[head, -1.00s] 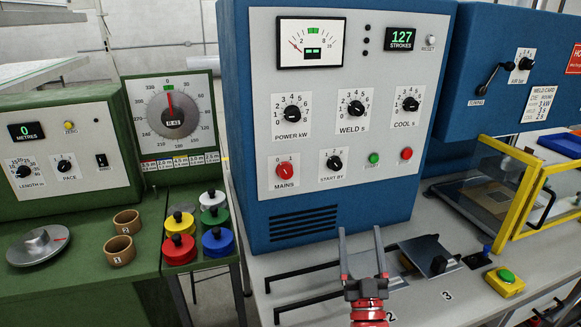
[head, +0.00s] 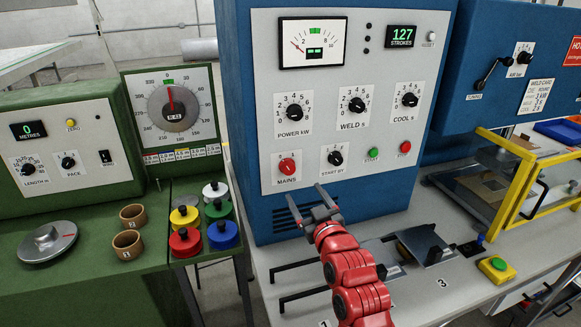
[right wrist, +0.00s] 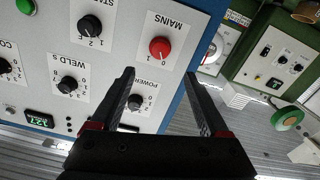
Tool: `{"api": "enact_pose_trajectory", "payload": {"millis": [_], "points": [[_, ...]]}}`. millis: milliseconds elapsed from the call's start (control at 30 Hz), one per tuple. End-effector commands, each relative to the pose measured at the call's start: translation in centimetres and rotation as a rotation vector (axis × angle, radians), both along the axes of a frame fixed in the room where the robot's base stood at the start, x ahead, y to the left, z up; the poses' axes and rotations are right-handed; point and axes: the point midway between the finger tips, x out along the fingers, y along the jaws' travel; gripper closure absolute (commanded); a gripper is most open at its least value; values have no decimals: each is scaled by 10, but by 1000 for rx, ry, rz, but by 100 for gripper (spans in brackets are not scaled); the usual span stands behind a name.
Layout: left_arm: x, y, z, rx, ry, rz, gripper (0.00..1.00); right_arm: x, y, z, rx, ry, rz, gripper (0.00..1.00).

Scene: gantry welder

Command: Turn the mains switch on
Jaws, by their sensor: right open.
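The mains switch is a red knob (head: 287,167) on a white label at the lower left of the grey panel (head: 400,75) on the blue welder cabinet. It also shows in the right wrist view as a red knob (right wrist: 159,47), upside down, beyond my fingertips and between their lines. My right gripper (head: 314,205) is open and empty in front of the cabinet, just below and right of the mains knob, apart from it. Its two fingers also show in the right wrist view (right wrist: 162,80). My left gripper is not in view.
The black start-by knob (head: 335,158) sits right of the mains knob, with green (head: 373,153) and red (head: 405,147) buttons further right. Black rails and a sliding plate (head: 425,247) lie on the bench below. A green machine (head: 75,160) stands at left.

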Motion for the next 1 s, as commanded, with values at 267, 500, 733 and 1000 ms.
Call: {"api": "enact_pose_trajectory", "payload": {"millis": [267, 500, 733, 1000], "points": [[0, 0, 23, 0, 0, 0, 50, 48, 16, 4, 0, 1, 0, 21], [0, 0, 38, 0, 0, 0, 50, 84, 27, 3, -2, 2, 0, 21], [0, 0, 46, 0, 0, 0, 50, 107, 35, 2, 0, -1, 0, 21], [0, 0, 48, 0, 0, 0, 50, 114, 37, 1, 1, -2, -2, 21]]}}
